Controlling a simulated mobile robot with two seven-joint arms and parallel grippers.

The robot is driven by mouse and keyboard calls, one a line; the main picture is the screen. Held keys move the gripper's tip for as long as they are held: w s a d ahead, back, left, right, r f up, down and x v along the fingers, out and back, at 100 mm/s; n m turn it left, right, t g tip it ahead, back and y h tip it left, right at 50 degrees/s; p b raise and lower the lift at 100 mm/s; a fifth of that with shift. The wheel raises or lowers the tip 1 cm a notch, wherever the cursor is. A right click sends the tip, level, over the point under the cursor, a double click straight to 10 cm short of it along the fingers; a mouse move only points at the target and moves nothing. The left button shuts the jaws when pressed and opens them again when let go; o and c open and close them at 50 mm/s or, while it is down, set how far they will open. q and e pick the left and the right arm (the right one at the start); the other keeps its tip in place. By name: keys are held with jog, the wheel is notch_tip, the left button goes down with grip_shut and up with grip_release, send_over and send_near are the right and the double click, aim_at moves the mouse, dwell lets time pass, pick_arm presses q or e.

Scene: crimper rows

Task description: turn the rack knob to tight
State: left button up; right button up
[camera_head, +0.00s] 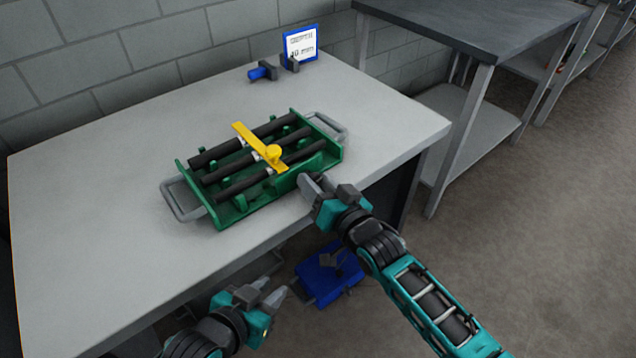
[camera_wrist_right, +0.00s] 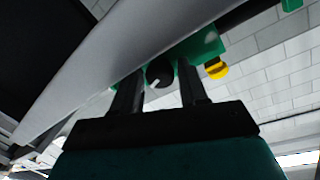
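A green rack (camera_head: 240,205) holding black rods lies on the grey table. A yellow bar (camera_head: 250,138) with a round yellow knob (camera_head: 273,153) crosses over the rods. In the right wrist view a dark round knob (camera_wrist_right: 159,74) with a white mark sits on the rack's green side wall (camera_wrist_right: 207,43). My right gripper (camera_head: 308,188) is at the rack's front right side. Its open fingers (camera_wrist_right: 160,92) stand on either side of the dark knob, with small gaps visible. In the head view the gripper hides this knob. My left gripper (camera_head: 274,288) is open and empty, below the table's front edge.
The rack has grey handles (camera_head: 182,200) at both ends. A sign (camera_head: 300,45) and a small blue-and-grey part (camera_head: 262,72) stand at the table's back. A blue tray-like thing (camera_head: 328,275) is below the front edge. The table's left part is clear.

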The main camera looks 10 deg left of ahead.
jog(key=shift+o, duration=1.3)
pick_arm(q)
jog(key=shift+w+d+r, duration=0.15)
jog(key=shift+r, duration=0.15)
jog(key=shift+w, duration=0.1)
